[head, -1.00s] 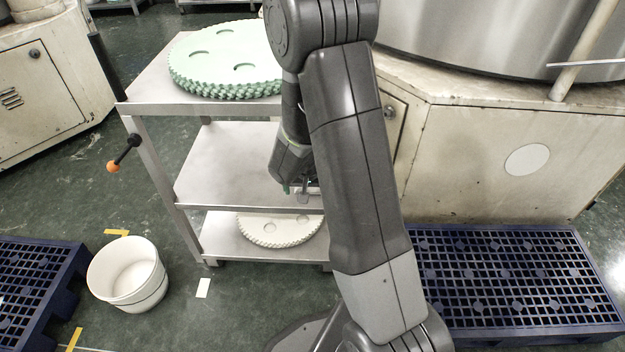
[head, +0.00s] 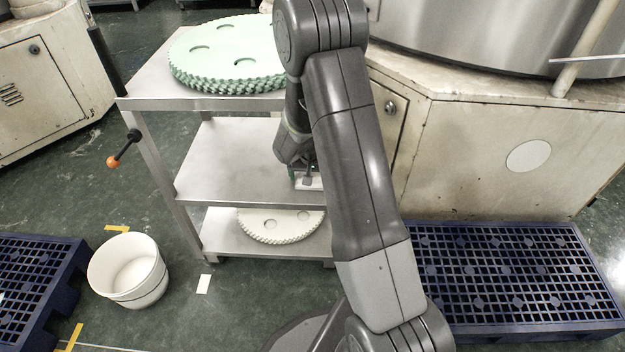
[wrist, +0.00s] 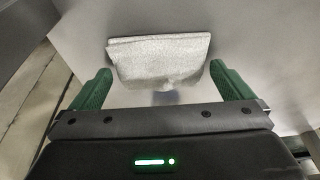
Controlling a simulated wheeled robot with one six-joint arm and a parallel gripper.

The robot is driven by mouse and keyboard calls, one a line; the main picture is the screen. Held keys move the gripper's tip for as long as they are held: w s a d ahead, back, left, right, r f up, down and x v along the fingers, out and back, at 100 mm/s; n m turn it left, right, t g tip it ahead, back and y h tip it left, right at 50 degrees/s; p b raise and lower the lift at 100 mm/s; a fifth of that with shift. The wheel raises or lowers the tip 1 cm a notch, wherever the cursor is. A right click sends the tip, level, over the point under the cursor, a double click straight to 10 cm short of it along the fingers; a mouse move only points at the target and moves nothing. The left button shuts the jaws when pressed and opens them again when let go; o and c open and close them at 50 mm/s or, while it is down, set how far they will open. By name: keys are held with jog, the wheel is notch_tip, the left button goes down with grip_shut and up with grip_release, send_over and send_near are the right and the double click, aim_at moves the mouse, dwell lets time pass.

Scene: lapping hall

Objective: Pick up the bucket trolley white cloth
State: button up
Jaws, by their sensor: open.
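The white cloth (wrist: 160,58) lies folded flat on a grey metal surface in the wrist view, with a slightly ragged near edge. In the head view, a small pale patch of it (head: 314,184) shows beside my gripper on the trolley's middle shelf, the rest hidden by my arm. My gripper (wrist: 162,86) is open, its green fingers apart on either side of the cloth's near edge, with nothing between them held. In the head view my gripper (head: 303,172) is low over the middle shelf (head: 225,165); whether it touches the shelf is unclear.
The steel trolley's top shelf (head: 145,92) carries pale green toothed discs (head: 225,58); its bottom shelf holds a white toothed disc (head: 275,224). A white bucket (head: 128,270) stands on the floor at left. Blue pallets (head: 510,275) flank the trolley. A large machine stands at right.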

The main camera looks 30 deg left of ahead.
jog(key=c, duration=0.8)
jog(key=shift+r, duration=0.1)
jog(key=shift+r+p, duration=0.4)
jog(key=shift+r, duration=0.25)
jog(key=s+d+b, duration=0.3)
jog(key=s+d, duration=0.1)
jog(key=s, duration=0.4)
jog(key=s+d+b, duration=0.3)
jog(key=s+d, duration=0.1)
jog(key=s, duration=0.3)
jog(key=shift+s+d, duration=0.4)
jog(key=shift+o, duration=0.9)
